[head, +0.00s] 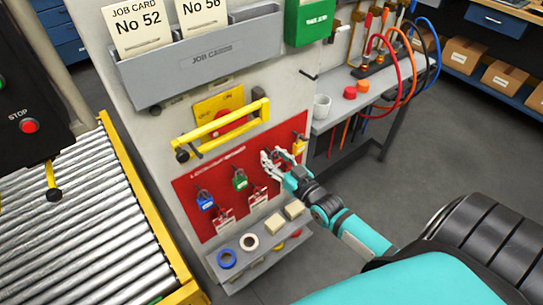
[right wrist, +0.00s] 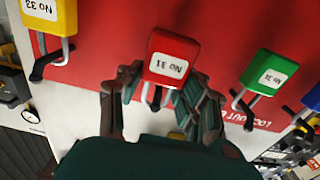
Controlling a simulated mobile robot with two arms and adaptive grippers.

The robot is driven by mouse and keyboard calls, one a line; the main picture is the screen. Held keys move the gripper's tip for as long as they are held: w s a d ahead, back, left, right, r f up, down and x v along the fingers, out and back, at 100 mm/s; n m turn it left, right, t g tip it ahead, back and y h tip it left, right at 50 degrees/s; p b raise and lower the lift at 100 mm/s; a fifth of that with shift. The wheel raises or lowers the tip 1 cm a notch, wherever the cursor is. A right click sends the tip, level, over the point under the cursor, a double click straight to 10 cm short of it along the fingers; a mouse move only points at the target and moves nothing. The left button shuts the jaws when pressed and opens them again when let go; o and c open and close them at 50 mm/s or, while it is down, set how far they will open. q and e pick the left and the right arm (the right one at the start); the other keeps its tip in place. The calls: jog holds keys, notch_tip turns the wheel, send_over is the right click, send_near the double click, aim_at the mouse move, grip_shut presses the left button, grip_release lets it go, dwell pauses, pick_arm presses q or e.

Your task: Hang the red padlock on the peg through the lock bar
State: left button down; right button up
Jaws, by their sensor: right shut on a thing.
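The red padlock (right wrist: 175,50), labelled No 31, shows in the right wrist view against the red lockout board (right wrist: 95,25). Its shackle is partly hidden between the fingers, near a dark hook. My right gripper (right wrist: 160,85) is shut on the padlock, one finger on each side. In the head view my right gripper (head: 272,162) is at the right part of the board and mostly hides the padlock. The yellow lock bar (head: 222,130) runs across the panel above the board, with a yellow plate and red disc behind it. My left gripper is not in view.
A blue padlock (head: 205,200), a green padlock (head: 240,180) and a yellow padlock (head: 299,144) hang on the board beside my gripper. Red-and-white tags hang below. A grey ledge (head: 270,245) with tape rolls juts out underneath. A job card holder (head: 210,60) sits above the bar.

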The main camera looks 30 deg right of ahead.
jog(key=shift+w+f+p, duration=0.4)
jog(key=shift+w, duration=0.35)
jog(key=shift+f, duration=0.2)
jog(key=shift+s, duration=0.1)
jog(key=shift+f, duration=0.15)
jog(key=o, duration=1.2)
jog(key=shift+b, duration=0.3)
jog(key=shift+f+b, duration=0.2)
jog(key=shift+b, duration=0.1)
jog(key=s, duration=0.5)
jog(key=s+d+b, duration=0.1)
jog(key=s, duration=0.5)
jog(key=s+b, duration=0.1)
jog(key=s, duration=0.5)
jog(key=shift+s+d+r, duration=0.15)
jog(key=shift+d+r, duration=0.1)
jog(key=shift+r, duration=0.05)
